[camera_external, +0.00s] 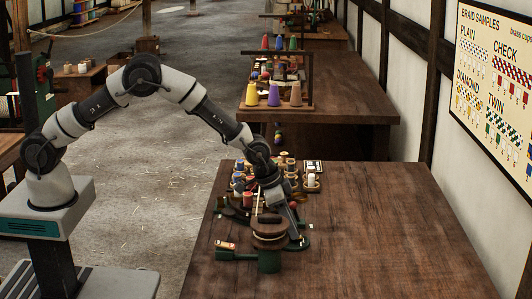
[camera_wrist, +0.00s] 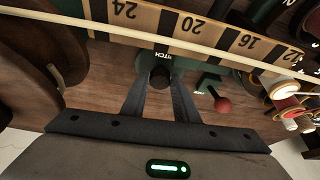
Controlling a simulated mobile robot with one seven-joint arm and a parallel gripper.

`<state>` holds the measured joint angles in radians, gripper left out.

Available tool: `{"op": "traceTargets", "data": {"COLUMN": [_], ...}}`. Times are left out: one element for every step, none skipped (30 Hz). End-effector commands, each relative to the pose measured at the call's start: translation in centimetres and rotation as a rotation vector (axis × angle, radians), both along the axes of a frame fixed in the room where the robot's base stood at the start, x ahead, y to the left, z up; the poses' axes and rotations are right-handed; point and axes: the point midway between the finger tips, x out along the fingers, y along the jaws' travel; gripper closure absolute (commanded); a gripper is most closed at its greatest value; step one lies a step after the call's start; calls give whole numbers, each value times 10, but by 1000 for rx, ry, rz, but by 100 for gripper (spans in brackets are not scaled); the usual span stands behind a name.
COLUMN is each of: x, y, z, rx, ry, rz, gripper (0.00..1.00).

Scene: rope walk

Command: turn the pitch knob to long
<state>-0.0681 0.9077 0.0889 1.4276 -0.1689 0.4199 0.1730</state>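The pitch knob (camera_wrist: 160,78) is a small dark round knob beside the "PITCH" label (camera_wrist: 162,55), which reads upside down in the wrist view. My gripper (camera_wrist: 160,88) has one finger on each side of the knob. I cannot tell whether the fingers press on it or leave a small gap. In the external view my gripper (camera_external: 275,205) reaches down at the green and wooden rope machine (camera_external: 268,262) on the near table. The knob is hidden there. No "long" mark is readable.
A wooden scale (camera_wrist: 190,25) with numbers and a pale rope or rod (camera_wrist: 220,52) cross above the knob. A red ball lever (camera_wrist: 222,104) stands close at the right. Bobbins (camera_external: 311,182) crowd the table's back left; the table's right side (camera_external: 390,220) is clear.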

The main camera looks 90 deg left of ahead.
Motion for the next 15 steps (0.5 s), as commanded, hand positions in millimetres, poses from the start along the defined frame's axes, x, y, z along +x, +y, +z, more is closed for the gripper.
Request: {"op": "traceTargets", "data": {"x": [-1,-1,0,0,0,0,0,0,0,0,0,0,-1,-1,-2], "y": [0,0,0,0,0,0,0,0,0,0,0,0,0,0,0], "z": [-1,-1,-1,0,0,0,0,0,0,0,0,1,3,5,9], "rx": [0,0,0,0,0,0,0,0,0,0,0,-1,0,0,0], "ry": [2,2,1,1,1,1,1,1,0,0,0,0,-1,-1,-2], "rz": [0,0,0,0,0,-1,-1,-1,-1,-1,-1,-1,-1,-1,-1], "gripper": [64,59,55,55,55,55,55,55,55,55,55,55,55,55,55]}}
